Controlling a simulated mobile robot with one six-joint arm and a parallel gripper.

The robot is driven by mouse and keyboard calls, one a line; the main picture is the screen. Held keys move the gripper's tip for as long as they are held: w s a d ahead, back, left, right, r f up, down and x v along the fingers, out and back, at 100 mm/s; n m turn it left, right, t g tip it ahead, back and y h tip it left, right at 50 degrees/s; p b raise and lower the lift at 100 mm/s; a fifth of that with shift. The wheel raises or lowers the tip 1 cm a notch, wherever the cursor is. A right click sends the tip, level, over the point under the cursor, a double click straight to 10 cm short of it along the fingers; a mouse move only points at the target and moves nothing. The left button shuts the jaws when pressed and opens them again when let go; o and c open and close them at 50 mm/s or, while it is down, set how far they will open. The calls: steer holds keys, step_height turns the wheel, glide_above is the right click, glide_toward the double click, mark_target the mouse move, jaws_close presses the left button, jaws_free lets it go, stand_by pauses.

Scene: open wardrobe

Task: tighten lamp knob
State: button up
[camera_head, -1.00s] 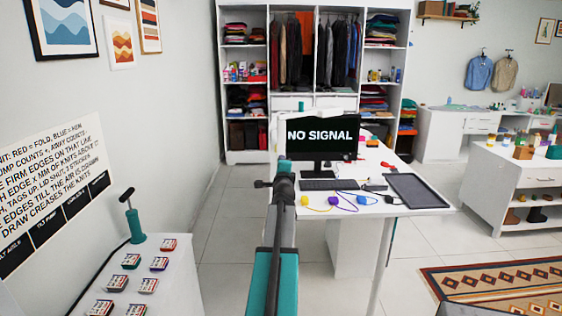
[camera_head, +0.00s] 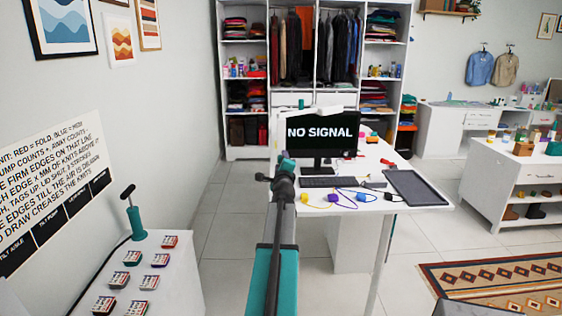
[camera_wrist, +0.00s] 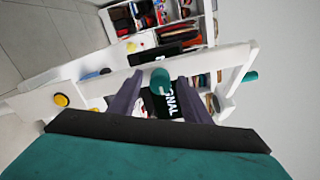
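A white jointed lamp arm (camera_head: 318,112) stands at the desk's left side, in front of the monitor. It crosses the wrist view as white bars (camera_wrist: 85,85). A teal knob (camera_wrist: 160,80) shows on it between my fingers. Another teal knob (camera_wrist: 250,76) is at the right end of the bars, and a small teal one (camera_head: 300,104) tops the lamp in the head view. My gripper (camera_wrist: 159,78) is open, its two dark fingers on either side of the middle knob; I cannot tell if they touch it. In the head view my arm hides the lamp's lower part.
The white desk (camera_head: 430,208) holds a monitor (camera_head: 322,132), keyboard (camera_head: 330,182), dark tray (camera_head: 417,188) and several small coloured items. A side table (camera_head: 185,270) with labelled blocks and a teal pump (camera_head: 135,220) is at left. The wardrobe (camera_head: 343,50) stands behind. Floor between is clear.

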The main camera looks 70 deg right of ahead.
steer(key=shift+o, duration=1.2)
steer(key=shift+a, duration=0.1)
steer(key=v, duration=0.8)
steer(key=shift+s, duration=0.1)
stand_by(0.6)
